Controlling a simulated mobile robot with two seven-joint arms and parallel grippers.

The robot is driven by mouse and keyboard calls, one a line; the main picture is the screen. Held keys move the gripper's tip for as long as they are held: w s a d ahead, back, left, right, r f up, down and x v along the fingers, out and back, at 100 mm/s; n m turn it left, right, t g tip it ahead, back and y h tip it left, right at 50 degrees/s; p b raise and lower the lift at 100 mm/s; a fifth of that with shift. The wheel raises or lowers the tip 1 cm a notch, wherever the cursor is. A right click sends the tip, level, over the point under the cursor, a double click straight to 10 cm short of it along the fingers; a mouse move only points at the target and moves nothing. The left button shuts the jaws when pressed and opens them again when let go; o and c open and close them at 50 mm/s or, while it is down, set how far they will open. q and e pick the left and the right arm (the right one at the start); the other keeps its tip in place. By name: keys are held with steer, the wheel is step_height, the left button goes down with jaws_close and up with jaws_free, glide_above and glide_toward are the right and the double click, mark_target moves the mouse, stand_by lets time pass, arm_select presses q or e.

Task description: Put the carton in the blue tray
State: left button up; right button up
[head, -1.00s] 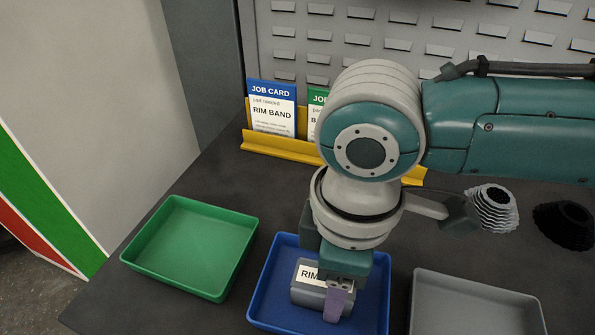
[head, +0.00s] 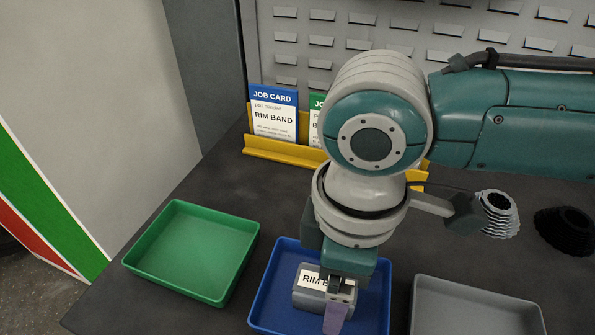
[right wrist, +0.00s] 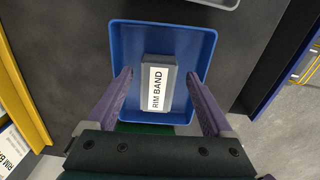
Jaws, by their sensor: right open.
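The grey carton (head: 307,299), labelled RIM BAND, lies inside the blue tray (head: 262,313). In the right wrist view the carton (right wrist: 169,84) rests on the floor of the blue tray (right wrist: 203,43), label facing up. My right gripper (head: 337,312) is over the tray; in the head view it covers part of the carton. In the right wrist view its two purple fingers (right wrist: 161,88) are wide apart, one on each side of the carton, with gaps between. My left gripper is not in view.
A green tray (head: 190,282) stands to the left and a grey tray (head: 478,292) to the right. Job cards (head: 274,112) stand in a yellow holder (head: 282,152) at the back. Cogs in grey (head: 498,214) and black (head: 566,230) lie at the right.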

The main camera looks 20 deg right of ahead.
step_height(320, 180, up, 11)
steer(key=p, duration=0.2)
steer(key=s+a+f+m+t+y, duration=0.2)
steer(key=s+a+m+y, duration=0.2)
steer(key=s+a, duration=0.15)
steer(key=s+d+f+m+h, duration=0.1)
steer(key=s+d+m+h, duration=0.1)
steer(key=d, duration=0.5)
steer(key=s+d+f+m+t+h, duration=0.1)
steer(key=s+d+m, duration=0.3)
steer(key=d, duration=0.2)
steer(key=shift+d+t+h, duration=0.3)
steer(key=shift+d+h, duration=0.05)
steer(key=shift+h, duration=0.05)
stand_by(0.4)
